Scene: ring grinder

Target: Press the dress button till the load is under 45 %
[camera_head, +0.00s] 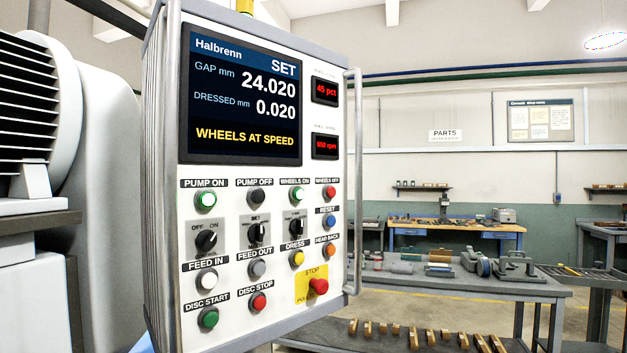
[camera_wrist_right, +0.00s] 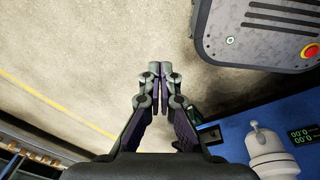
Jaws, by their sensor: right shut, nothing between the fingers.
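The control panel (camera_head: 225,215) fills the middle of the head view. Its yellow DRESS button (camera_head: 297,259) sits below the DRESS label, between the grey FEED OUT button (camera_head: 257,268) and the orange HEAD BACK button (camera_head: 330,250). The load readout (camera_head: 325,91) shows 45 pct in red. The main screen (camera_head: 245,95) reads SET, gap 24.020 mm, dressed 0.020 mm and WHEELS AT SPEED. My right gripper (camera_wrist_right: 160,66) is shut and empty in the right wrist view, above the floor and apart from anything. Neither gripper shows in the head view.
A red STOP button (camera_head: 318,286) on a yellow plate is just below the DRESS button. A vertical grab rail (camera_head: 355,180) runs along the panel's right edge. A workbench (camera_head: 470,283) with tools stands behind. The wrist view shows a grey machine part (camera_wrist_right: 255,38) at upper right.

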